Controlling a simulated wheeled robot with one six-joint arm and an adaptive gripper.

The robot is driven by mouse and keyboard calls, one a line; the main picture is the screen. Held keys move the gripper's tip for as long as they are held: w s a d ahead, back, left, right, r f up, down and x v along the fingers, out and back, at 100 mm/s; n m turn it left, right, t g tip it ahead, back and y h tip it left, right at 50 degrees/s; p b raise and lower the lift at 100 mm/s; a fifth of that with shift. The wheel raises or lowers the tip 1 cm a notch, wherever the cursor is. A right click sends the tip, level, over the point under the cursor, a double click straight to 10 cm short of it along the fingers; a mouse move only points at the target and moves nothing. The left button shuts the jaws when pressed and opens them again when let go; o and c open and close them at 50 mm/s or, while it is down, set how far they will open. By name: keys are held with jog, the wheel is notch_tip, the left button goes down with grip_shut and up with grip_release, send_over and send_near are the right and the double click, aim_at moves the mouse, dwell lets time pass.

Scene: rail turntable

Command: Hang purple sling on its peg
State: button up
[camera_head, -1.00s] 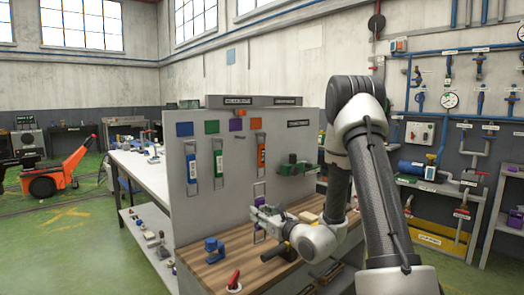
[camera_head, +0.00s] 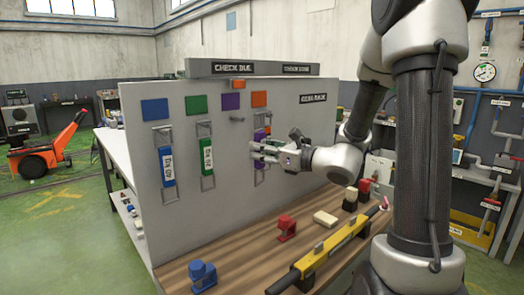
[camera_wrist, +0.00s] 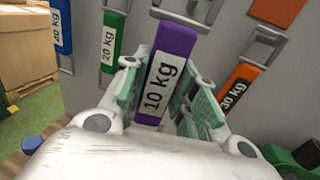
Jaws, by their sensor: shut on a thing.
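The purple sling (camera_wrist: 172,75), marked 10 kg, is upright between the fingers of my gripper (camera_wrist: 165,100) in the wrist view, with a metal link above it. In the head view my gripper (camera_head: 257,156) is shut on the purple sling (camera_head: 259,137) in front of the grey board.
The blue sling (camera_head: 167,167) and green sling (camera_head: 207,157) hang on the board left of the bare peg. Below, the wooden bench (camera_head: 240,258) carries a blue item (camera_head: 202,275), a red item (camera_head: 287,228) and a long yellow tool (camera_head: 330,248).

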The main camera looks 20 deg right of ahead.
jog(key=shift+w+a+f, duration=0.3)
jog(key=shift+w+a, duration=0.35)
jog(key=shift+w, duration=0.95)
jog(key=shift+w+a+f, duration=0.3)
jog(key=shift+w+a, duration=0.4)
jog(key=shift+w, duration=0.85)
jog(key=shift+w+a+f, duration=0.3)
jog(key=shift+w+a, duration=0.35)
jog(key=shift+w, duration=0.95)
jog(key=o, duration=1.1)
